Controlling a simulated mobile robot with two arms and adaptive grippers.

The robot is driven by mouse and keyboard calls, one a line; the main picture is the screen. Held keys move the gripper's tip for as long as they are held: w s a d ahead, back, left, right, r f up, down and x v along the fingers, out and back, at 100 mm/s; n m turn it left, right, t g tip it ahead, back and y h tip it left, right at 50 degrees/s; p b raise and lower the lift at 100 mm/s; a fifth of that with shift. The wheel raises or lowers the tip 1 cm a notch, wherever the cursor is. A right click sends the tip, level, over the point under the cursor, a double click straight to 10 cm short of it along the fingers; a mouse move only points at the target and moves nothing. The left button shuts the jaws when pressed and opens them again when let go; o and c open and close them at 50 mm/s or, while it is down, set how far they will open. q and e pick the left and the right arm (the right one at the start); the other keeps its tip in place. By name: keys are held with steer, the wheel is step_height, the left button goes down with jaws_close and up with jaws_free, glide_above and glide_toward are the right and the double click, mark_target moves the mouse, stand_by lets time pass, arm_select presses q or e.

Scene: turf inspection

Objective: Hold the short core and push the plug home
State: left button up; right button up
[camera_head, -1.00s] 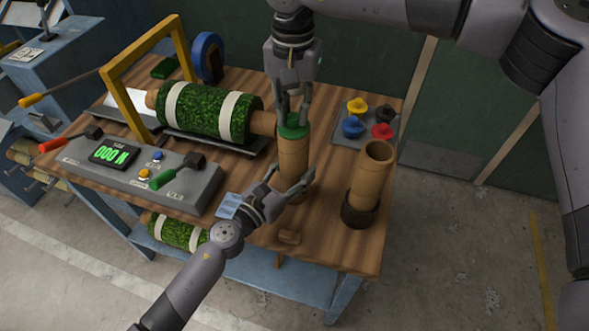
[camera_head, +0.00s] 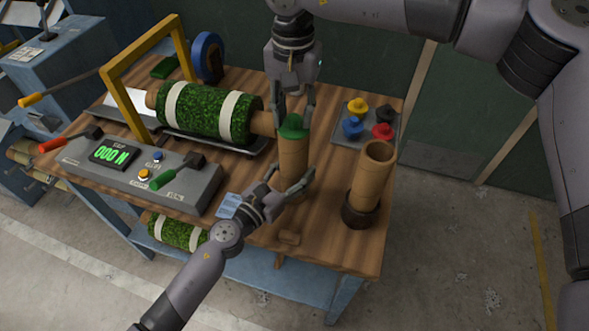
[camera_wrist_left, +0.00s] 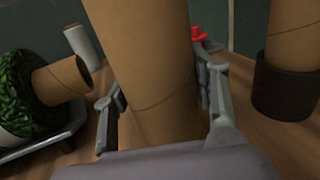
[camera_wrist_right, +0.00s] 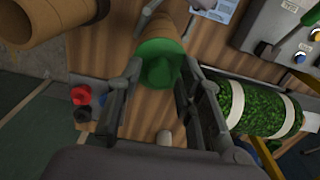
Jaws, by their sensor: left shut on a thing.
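The short core (camera_head: 294,160), a brown cardboard tube, stands upright near the middle of the bench. My left gripper (camera_head: 288,187) is shut on its lower part from the front. The left wrist view shows the core (camera_wrist_left: 155,70) between both fingers. The green plug (camera_head: 292,127) sits at the core's top end; how deep it is cannot be told. My right gripper (camera_head: 293,105) points down over the plug with its fingers apart. In the right wrist view the green plug (camera_wrist_right: 158,63) lies between and beyond the open fingers, with the core behind it.
A taller tube (camera_head: 370,180) stands in a dark holder to the right. A tray (camera_head: 345,137) holds yellow, black, blue and red plugs behind it. A turf roll (camera_head: 205,112) lies left beneath a yellow frame (camera_head: 181,48). A control box (camera_head: 185,186) is at front left.

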steer(key=shift+o, duration=0.8)
steer(key=shift+r, duration=0.1)
steer(key=shift+r, duration=0.1)
arm_select(q)
steer(key=o, duration=1.4)
arm_select(e)
step_height(320, 180, up, 12)
arm_select(q)
steer(key=shift+s, duration=0.15)
steer(key=v, duration=1.2)
steer(key=shift+a, duration=0.15)
arm_select(e)
steer(key=shift+s+f, duration=0.1)
steer(key=shift+f, duration=0.1)
